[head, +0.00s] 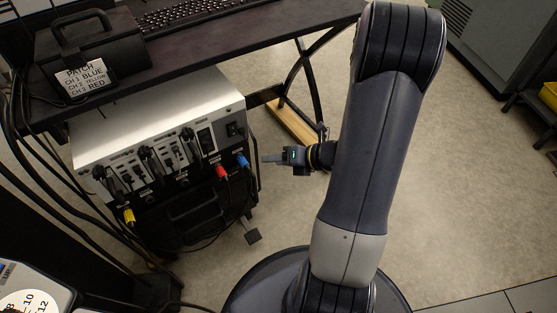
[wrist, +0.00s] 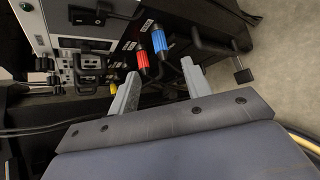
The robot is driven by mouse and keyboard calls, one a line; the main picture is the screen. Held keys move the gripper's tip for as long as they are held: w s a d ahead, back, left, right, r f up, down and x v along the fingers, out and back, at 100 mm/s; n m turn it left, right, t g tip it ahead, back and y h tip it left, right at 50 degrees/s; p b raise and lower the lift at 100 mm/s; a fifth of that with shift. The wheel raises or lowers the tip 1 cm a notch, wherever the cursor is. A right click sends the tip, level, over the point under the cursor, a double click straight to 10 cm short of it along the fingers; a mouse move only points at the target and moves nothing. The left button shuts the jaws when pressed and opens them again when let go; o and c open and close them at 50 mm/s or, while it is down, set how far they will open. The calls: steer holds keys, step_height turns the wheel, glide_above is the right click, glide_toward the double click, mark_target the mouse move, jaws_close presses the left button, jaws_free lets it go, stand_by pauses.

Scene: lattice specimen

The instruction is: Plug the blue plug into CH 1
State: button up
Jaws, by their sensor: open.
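The blue plug (head: 243,160) sits at the lower right of the instrument front, cable hanging down; it also shows upper middle in the wrist view (wrist: 158,39). The red plug (head: 222,172) is just left of it, and the yellow plug (head: 129,215) is farther left, low down. My gripper (head: 266,159) is open and empty, right of the blue plug and apart from it. In the wrist view its two fingers (wrist: 160,68) point toward the red and blue plugs. The silver instrument (head: 160,110) has several front sockets; I cannot read which is CH 1.
A card (head: 84,75) reads PATCH, CH 1 BLUE, CH 2 YELLOW, CH 3 RED. Black handles and cables stick out from the instrument front. A dark desk (head: 205,35) overhangs the back, and black cables hang at left. The floor (head: 480,200) at right is clear.

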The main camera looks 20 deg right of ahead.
mark_target(242, 161)
steer(key=b+x, duration=0.3)
steer(key=x, duration=0.7)
jaws_close()
stand_by(0.6)
